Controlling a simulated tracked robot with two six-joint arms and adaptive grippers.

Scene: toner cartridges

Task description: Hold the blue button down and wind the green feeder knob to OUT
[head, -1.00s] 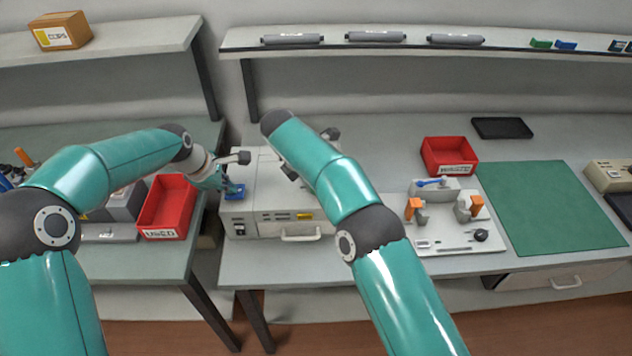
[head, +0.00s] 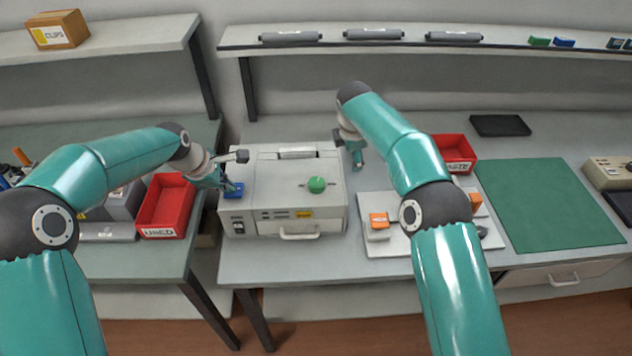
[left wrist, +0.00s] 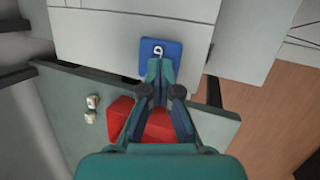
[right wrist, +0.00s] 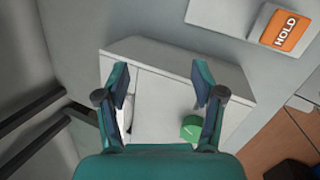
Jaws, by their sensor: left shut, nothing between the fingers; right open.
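The blue button (head: 233,191) is on the left part of the pale grey machine's top. It also shows in the left wrist view (left wrist: 171,48). My left gripper (head: 226,188) is shut and empty, its fingertips at the button; whether the button is pressed down I cannot tell. The green knob (head: 316,185) sits on the machine's top, right of its middle, and is uncovered in the head view. It also shows in the right wrist view (right wrist: 190,128), partly behind a finger. My right gripper (head: 357,160) is open and empty, apart from the knob, beyond the machine's right edge.
A red USED bin (head: 166,207) stands left of the machine. Another red bin (head: 458,147) and a white fixture plate with orange blocks (head: 379,220) are to its right, partly behind my right arm. A green mat (head: 550,203) lies further right. Grey cartridges lie on the shelf.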

